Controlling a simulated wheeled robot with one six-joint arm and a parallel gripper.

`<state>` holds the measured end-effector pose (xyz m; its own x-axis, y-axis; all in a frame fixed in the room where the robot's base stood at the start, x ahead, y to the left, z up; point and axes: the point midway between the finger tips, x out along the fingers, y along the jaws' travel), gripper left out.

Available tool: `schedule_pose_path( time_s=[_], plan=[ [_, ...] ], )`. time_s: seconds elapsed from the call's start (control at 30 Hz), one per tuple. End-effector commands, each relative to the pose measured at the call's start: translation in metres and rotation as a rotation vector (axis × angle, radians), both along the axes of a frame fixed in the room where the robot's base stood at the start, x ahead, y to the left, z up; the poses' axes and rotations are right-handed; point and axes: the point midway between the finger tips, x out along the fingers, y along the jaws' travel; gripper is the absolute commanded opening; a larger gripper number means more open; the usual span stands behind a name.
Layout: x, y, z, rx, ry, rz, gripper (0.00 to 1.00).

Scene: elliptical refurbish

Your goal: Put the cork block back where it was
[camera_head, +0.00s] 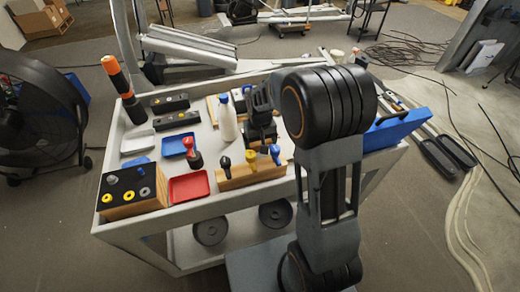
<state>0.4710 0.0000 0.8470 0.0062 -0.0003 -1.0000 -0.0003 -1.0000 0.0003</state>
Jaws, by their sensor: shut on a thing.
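My gripper (261,128) is low over the cart's top, just behind the wooden screwdriver rack and to the right of a white bottle. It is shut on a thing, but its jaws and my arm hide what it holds. I cannot make out the cork block for certain. A tan board or tray edge (212,110) shows left of the white bottle; I cannot tell whether it is cork.
A fan (38,115) stands left.

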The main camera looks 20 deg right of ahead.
Motion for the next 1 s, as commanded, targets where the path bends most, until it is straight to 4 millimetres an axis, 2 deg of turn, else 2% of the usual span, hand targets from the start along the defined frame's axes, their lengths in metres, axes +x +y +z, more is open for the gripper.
schedule_pose_path(
  time_s=[0.3, 0.67, 0.7, 0.83, 1.0],
  plan=[
    [-0.004, 0.001, -0.034, 0.0, 0.003, 0.0, 0.66],
    [-0.003, 0.001, -0.037, 0.0, 0.001, 0.0, 0.66],
    [-0.003, 0.001, -0.038, 0.0, 0.001, 0.0, 0.89],
    [-0.003, 0.001, -0.037, 0.0, 0.001, 0.0, 1.0],
    [-0.003, 0.001, -0.037, 0.0, 0.001, 0.0, 1.0]
  ],
)
